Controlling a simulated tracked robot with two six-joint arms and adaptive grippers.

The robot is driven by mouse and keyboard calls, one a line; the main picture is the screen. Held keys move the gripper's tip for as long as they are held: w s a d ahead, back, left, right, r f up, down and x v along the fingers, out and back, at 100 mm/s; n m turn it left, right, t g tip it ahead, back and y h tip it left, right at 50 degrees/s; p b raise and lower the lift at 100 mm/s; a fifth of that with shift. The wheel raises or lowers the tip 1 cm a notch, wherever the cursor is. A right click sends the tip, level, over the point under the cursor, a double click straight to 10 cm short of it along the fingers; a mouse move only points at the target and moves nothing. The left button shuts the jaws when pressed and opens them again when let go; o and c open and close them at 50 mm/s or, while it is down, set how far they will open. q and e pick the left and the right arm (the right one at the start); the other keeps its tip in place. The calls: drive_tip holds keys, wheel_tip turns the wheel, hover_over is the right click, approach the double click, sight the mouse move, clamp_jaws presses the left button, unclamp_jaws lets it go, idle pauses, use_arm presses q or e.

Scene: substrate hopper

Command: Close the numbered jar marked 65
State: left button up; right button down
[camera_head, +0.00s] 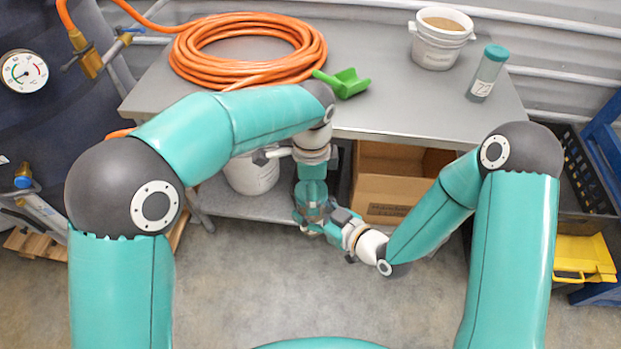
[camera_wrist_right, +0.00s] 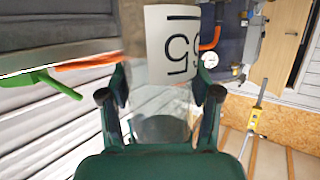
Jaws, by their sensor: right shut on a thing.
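My right gripper (camera_wrist_right: 160,105) is shut on a clear jar (camera_wrist_right: 160,128) in the right wrist view. The jar's white label (camera_wrist_right: 174,45) carries large black digits, turned over and partly cut off, that look like 65. In the head view my right gripper (camera_head: 328,214) comes in from the right, in front of the table's front edge. My left gripper (camera_head: 309,205) points down from above and meets it there. The two grippers overlap and hide most of the jar. I cannot make out a lid on it or what the left fingers hold.
On the grey table (camera_head: 385,110) stand a white bucket of brown substrate (camera_head: 439,40) and another jar with a teal lid (camera_head: 487,75). A green scoop (camera_head: 343,83) and an orange hose coil (camera_head: 247,50) lie there. Below are a cardboard box (camera_head: 388,185) and a white bucket (camera_head: 252,175).

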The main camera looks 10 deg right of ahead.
use_arm(q)
wheel_tip(320, 180, up, 12)
idle(0.5)
drive_tip(key=shift+w+f, duration=0.1)
drive_tip(key=shift+f, duration=0.05)
